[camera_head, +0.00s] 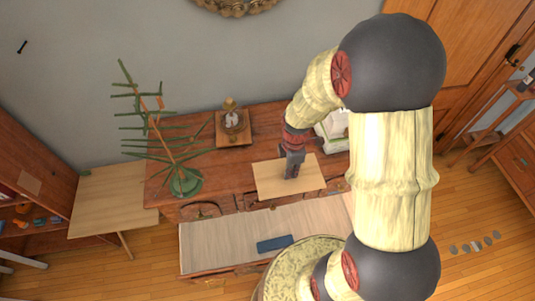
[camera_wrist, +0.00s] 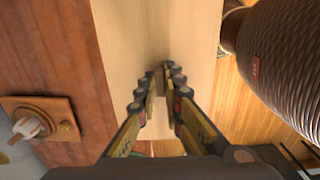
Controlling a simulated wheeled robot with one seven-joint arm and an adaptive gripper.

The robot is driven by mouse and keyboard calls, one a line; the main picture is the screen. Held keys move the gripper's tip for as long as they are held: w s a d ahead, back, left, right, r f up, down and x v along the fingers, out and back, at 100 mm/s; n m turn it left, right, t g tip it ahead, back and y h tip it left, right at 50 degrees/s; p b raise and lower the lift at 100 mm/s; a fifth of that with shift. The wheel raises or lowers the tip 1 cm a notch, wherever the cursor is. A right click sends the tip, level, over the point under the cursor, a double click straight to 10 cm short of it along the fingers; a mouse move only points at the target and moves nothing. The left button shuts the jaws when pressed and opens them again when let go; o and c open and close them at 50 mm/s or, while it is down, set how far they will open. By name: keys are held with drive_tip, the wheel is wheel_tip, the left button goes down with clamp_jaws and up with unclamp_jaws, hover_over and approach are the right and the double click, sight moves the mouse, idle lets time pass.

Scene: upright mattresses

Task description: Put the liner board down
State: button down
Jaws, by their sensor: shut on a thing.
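The liner board (camera_head: 265,183) is a pale, flat wooden rectangle at the front of the reddish-brown dresser top (camera_head: 205,155), jutting over its front edge. In the wrist view the board (camera_wrist: 120,40) fills the middle, with dresser wood at left and floor at right. My gripper (camera_head: 291,174) points down onto the board and is shut on it. In the wrist view the fingertips (camera_wrist: 160,74) are close together against the pale surface. The exact grip point is hidden, and I cannot tell whether the board touches the dresser top.
Below the board is an open drawer (camera_head: 215,245) with a pale bottom and a dark blue object (camera_head: 274,243) in it. A potted green plant (camera_head: 185,182), an ornament on a wooden base (camera_head: 232,125) and a white object (camera_head: 333,125) stand on the dresser. Bare dresser top lies left of the board.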

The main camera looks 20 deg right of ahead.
drive_tip(key=w+d+f, duration=0.1)
drive_tip(key=w+f, duration=0.2)
drive_tip(key=w, duration=0.1)
drive_tip(key=w+d+f+p, duration=0.1)
drive_tip(key=w+f, duration=0.1)
drive_tip(key=w, duration=0.2)
drive_tip(key=w+d+f+p, duration=0.1)
drive_tip(key=w+f, duration=0.2)
drive_tip(key=w, duration=0.1)
drive_tip(key=shift+w+f, duration=0.3)
drive_tip(key=shift+w+d+f, duration=0.1)
drive_tip(key=shift+w+f, duration=0.35)
drive_tip(key=shift+f, duration=0.15)
drive_tip(key=shift+f+p, duration=0.6)
drive_tip(key=shift+f, duration=0.9)
drive_tip(key=shift+f, duration=0.2)
drive_tip(key=c, duration=1.9)
unclamp_jaws()
drive_tip(key=shift+r, duration=0.1)
